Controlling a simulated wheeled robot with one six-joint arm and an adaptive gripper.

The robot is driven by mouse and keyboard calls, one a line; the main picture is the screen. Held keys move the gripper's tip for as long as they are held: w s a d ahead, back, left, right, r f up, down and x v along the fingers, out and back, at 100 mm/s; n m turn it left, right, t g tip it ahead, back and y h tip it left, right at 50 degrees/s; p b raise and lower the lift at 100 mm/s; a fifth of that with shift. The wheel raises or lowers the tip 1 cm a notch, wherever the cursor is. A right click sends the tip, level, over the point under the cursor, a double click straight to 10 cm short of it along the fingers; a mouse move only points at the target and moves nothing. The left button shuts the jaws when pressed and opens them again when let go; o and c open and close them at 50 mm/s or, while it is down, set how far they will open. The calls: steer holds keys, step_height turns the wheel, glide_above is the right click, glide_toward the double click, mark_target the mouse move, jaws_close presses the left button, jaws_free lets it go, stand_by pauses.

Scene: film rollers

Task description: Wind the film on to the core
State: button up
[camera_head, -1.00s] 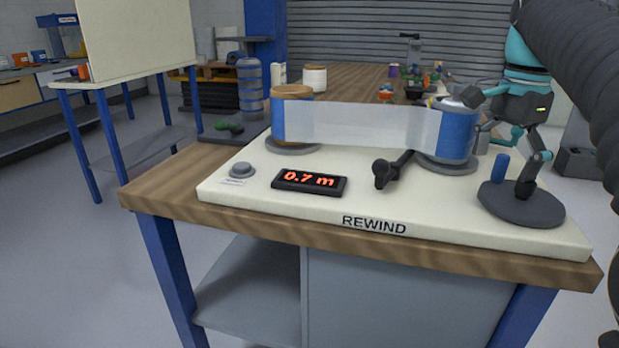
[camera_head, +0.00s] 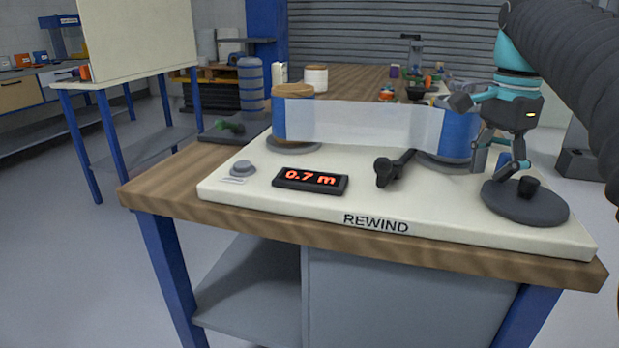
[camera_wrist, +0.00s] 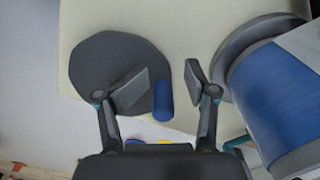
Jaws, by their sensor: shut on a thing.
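A pale film strip (camera_head: 370,124) spans from a blue roll with a wood-coloured top (camera_head: 280,118) on the left to a blue roll (camera_head: 455,137) on the right. The right blue roll also shows in the wrist view (camera_wrist: 280,100). My gripper (camera_head: 510,170) is down at the disc, shut on the blue handle. The wrist view shows the handle (camera_wrist: 163,102) between the fingers, beside the left one. The fingers partly hide it in the head view.
A black lever (camera_head: 388,170) stands before the right roll. A display (camera_head: 310,180) reads 0.7 m. A grey round button (camera_head: 243,169) sits at left. The white board (camera_head: 410,205) is marked REWIND and is clear in front. Several containers stand behind.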

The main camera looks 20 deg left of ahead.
steer(key=shift+d+r, duration=0.15)
steer(key=shift+r, duration=0.05)
jaws_close()
steer(key=shift+s+a+r, duration=0.3)
steer(key=shift+s+a, duration=0.45)
steer(key=shift+s, duration=0.1)
steer(key=shift+s+a+f, duration=0.1)
steer(key=shift+s+a, duration=0.65)
steer(key=o, duration=1)
jaws_free()
steer(key=shift+o, duration=0.2)
